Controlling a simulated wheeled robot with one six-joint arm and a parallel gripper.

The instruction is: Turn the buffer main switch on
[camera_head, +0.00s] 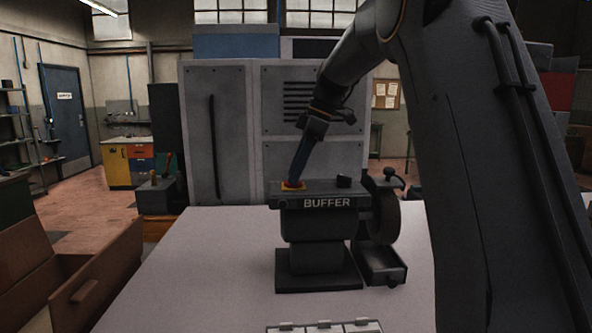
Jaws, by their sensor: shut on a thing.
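The buffer (318,228) stands on the pale bench, a dark machine with a white BUFFER label on its front. The main switch (291,186) is a small red and yellow part on the left end of its top. My gripper (296,174) reaches down to it at a tilt from the upper right. Its long dark fingers are shut on the switch at their tips. The fingers cover much of the switch, so I cannot tell which way it is set.
A black knob (344,181) sits on the buffer's top, right of the switch. A wheel (385,217) and a small tray (381,264) are at the right. A white sectioned tray (324,327) lies at the front. The bench (190,290) is clear at left.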

